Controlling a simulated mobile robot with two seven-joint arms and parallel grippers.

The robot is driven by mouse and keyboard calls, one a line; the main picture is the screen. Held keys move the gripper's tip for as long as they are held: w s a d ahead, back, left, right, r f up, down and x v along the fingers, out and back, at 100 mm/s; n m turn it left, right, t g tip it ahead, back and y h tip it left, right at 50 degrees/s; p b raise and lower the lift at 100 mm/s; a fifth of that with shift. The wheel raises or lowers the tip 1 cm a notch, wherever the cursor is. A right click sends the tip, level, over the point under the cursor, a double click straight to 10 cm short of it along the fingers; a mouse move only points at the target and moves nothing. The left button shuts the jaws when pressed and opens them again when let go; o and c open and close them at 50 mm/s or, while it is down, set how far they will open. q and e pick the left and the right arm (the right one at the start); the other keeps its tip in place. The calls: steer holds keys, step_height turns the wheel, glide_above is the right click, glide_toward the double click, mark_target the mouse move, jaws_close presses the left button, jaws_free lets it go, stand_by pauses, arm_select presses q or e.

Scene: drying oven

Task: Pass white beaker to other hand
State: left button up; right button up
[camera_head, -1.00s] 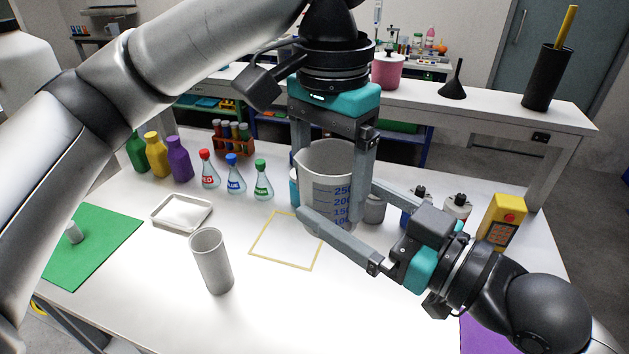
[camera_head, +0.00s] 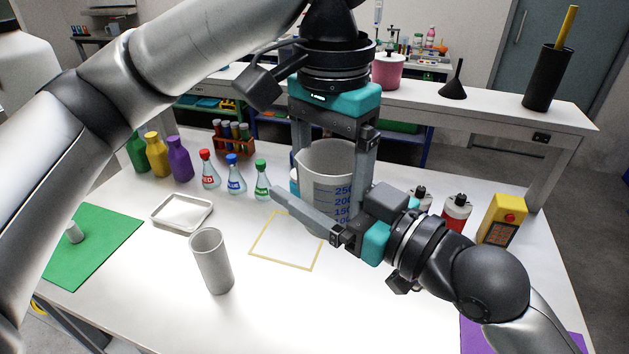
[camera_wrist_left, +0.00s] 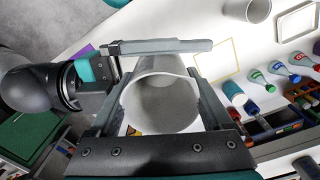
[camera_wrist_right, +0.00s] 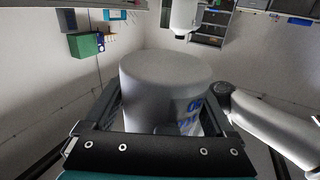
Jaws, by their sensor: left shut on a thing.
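The white beaker (camera_head: 324,185), grey-white with blue volume marks, is upright at the middle of the head view. My left gripper (camera_head: 331,202) points straight down and is shut on it, one finger on each side. The left wrist view looks into the beaker's open mouth (camera_wrist_left: 160,105). My right gripper (camera_head: 305,191) comes in level from the right with its fingers open around the beaker. Its near finger crosses in front; the far one is hidden in the head view. In the right wrist view the beaker (camera_wrist_right: 165,80) stands between both fingers; I cannot tell whether they touch.
A yellow-outlined square (camera_head: 287,262) lies on the table below. A grey cup (camera_head: 211,262), a white tray (camera_head: 182,228) and a green mat (camera_head: 92,240) are to the left. Small flasks (camera_head: 236,180) stand behind; a yellow device (camera_head: 502,219) stands at the right.

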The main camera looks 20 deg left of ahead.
steer(key=shift+w+d, duration=0.1)
steer(key=shift+w, duration=0.05)
steer(key=c, duration=0.7)
arm_select(q)
steer(key=o, duration=1.1)
arm_select(e)
steer(key=shift+c, duration=0.6)
arm_select(q)
steer(key=shift+r, duration=0.15)
